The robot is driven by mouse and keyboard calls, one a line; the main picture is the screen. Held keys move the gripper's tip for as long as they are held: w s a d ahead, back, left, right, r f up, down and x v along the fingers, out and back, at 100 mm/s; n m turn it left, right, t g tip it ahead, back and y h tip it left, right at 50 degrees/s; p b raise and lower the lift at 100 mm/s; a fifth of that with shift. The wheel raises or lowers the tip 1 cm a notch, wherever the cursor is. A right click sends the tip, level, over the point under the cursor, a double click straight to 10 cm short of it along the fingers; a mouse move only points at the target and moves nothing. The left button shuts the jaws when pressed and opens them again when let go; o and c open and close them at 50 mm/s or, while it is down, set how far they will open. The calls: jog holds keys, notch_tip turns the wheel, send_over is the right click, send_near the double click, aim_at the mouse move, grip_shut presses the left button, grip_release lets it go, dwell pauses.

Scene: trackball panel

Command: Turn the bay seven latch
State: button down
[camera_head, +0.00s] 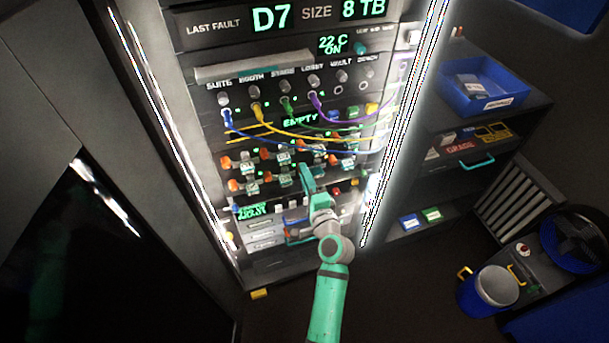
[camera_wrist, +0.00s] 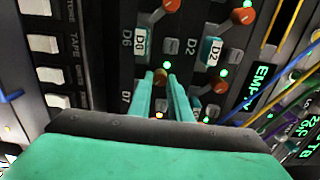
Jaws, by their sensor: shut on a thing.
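The bay seven latch, an orange knob (camera_wrist: 160,77), sits between my fingertips in the wrist view, beside a printed D7 label (camera_wrist: 125,97). My gripper (camera_wrist: 162,76) is shut on this knob, with one finger on each side. The fingers hide part of the knob and the bay around it. A small amber light (camera_wrist: 158,115) glows between the fingers. In the head view my gripper (camera_head: 307,172) reaches the rows of drive bays at the lower middle of the rack and covers the latch there.
Other orange knobs (camera_wrist: 243,15) and labelled handles, one marked D2 (camera_wrist: 212,52), are close by. Blue, yellow, green and purple cables (camera_head: 300,137) hang above the bays. The top display (camera_head: 270,18) reads D7. A shelf with a blue bin (camera_head: 485,88) stands to the right.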

jog(key=c, duration=1.6)
grip_release()
jog(key=shift+c, duration=0.2)
jog(key=v, duration=1.1)
jog(key=shift+w, duration=0.1)
